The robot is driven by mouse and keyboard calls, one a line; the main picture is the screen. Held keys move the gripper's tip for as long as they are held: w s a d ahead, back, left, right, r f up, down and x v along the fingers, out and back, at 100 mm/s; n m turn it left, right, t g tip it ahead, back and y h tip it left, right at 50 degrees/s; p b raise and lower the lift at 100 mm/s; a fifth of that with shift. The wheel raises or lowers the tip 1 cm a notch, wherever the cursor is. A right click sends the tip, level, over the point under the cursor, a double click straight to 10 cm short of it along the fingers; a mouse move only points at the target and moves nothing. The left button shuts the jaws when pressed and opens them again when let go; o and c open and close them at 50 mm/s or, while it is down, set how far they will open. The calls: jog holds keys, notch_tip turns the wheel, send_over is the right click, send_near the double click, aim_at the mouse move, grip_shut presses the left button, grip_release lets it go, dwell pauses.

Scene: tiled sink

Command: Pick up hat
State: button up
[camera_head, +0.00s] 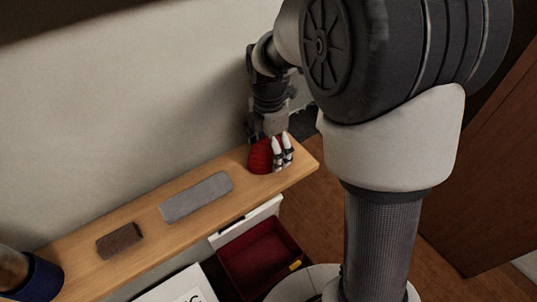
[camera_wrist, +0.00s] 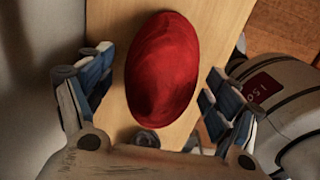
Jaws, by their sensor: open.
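The hat is a red, rounded, dome-shaped thing (camera_head: 261,157) near the right end of a wooden shelf. In the wrist view the hat (camera_wrist: 162,68) lies on the shelf as a red oval between my fingers. My gripper (camera_head: 283,150) is over the hat from above, with its pale fingertips at the hat's right side. In the wrist view my gripper (camera_wrist: 157,90) is open, with one blue-padded finger on each side of the hat and a gap to each. Part of the hat is hidden behind my fingers in the head view.
The wooden shelf (camera_head: 75,254) runs along a pale wall. It bears a grey flat item (camera_head: 196,197), a brown block (camera_head: 119,240) and a dark blue round container (camera_head: 36,281). An open drawer with a red inside (camera_head: 259,256) is below the shelf. A brown wooden panel (camera_head: 490,175) stands at right.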

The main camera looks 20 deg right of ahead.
jog(key=shift+c, duration=0.4)
jog(key=c, duration=1.1)
